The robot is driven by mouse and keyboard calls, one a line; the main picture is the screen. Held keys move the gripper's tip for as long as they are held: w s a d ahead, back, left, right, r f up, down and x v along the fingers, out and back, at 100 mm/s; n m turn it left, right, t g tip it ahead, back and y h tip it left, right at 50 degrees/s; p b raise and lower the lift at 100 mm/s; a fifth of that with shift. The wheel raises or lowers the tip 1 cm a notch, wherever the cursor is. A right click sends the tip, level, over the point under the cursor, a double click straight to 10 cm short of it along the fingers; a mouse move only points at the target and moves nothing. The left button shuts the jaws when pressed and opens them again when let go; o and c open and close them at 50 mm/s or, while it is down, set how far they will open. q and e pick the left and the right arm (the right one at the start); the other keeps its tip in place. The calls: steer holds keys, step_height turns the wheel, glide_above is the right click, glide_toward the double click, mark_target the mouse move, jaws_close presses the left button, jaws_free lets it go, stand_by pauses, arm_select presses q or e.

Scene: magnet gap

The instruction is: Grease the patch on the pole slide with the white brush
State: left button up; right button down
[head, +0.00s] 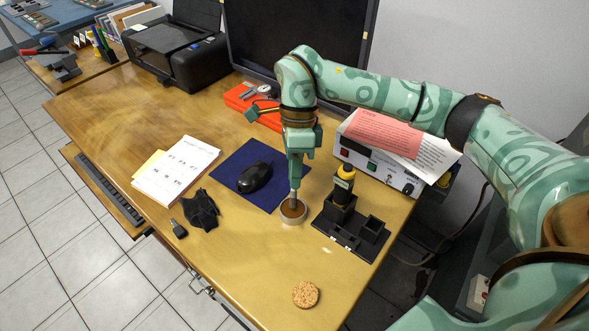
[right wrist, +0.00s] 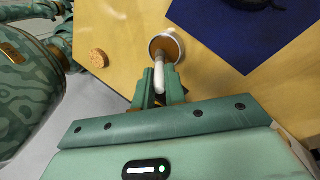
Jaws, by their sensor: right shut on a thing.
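My right gripper (head: 294,183) points down over the right part of the desk, shut on the white brush, whose pale handle shows between the fingers in the right wrist view (right wrist: 160,76). The lower end of the brush is in a small round pot (head: 292,222) with brown content; the pot also shows in the right wrist view (right wrist: 153,45). The bristles are hidden. A black fixture (head: 345,238) with an upright yellow-topped part (head: 345,174) stands just right of the pot. I cannot make out the pole slide's patch. My left gripper is not in view.
A cork disc (head: 305,294) lies near the front edge. A blue mat (head: 228,164) with a black mouse (head: 255,177) lies left of the pot. A power unit (head: 372,172) with papers stands behind the fixture.

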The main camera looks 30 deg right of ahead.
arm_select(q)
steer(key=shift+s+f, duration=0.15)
arm_select(e)
steer(key=shift+f, duration=0.6)
stand_by(0.6)
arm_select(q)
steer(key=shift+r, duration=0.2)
arm_select(e)
steer(key=shift+f, duration=0.1)
stand_by(1.0)
step_height(320, 180, up, 7)
steer(key=p, duration=0.5)
steer(key=shift+r, duration=0.2)
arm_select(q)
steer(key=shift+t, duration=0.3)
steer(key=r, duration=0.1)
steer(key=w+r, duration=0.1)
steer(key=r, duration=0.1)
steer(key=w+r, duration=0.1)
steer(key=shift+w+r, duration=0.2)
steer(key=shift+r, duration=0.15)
arm_select(e)
steer(key=shift+f, duration=0.1)
